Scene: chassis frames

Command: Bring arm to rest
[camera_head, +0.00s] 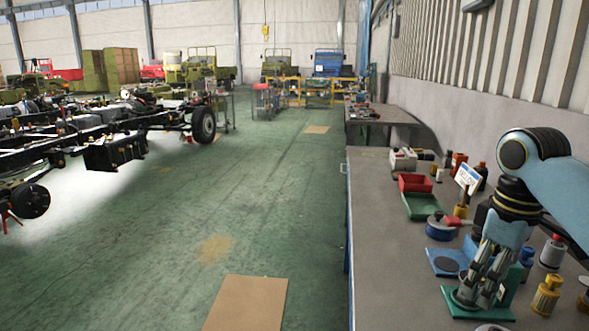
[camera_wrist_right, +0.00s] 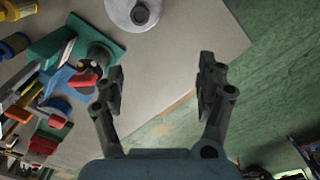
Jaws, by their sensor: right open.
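My right gripper (camera_head: 478,295) hangs from my right arm over the workbench (camera_head: 395,265) at the right, fingers pointing down. In the wrist view my right gripper (camera_wrist_right: 160,85) has its two fingers wide apart with nothing between them. Bench top and the bench edge show behind the fingers. In the head view the fingers overlap a green base plate (camera_head: 462,304); whether they touch it cannot be told there. My left gripper is not in view.
The bench holds a red bin (camera_head: 415,183), a green bin (camera_head: 424,207), a blue plate (camera_head: 446,262), and yellow bottles (camera_head: 546,296) at right. A white round object (camera_wrist_right: 132,14) lies near the bench edge. The green floor (camera_head: 270,190) left of the bench is open. Vehicle chassis stand far left.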

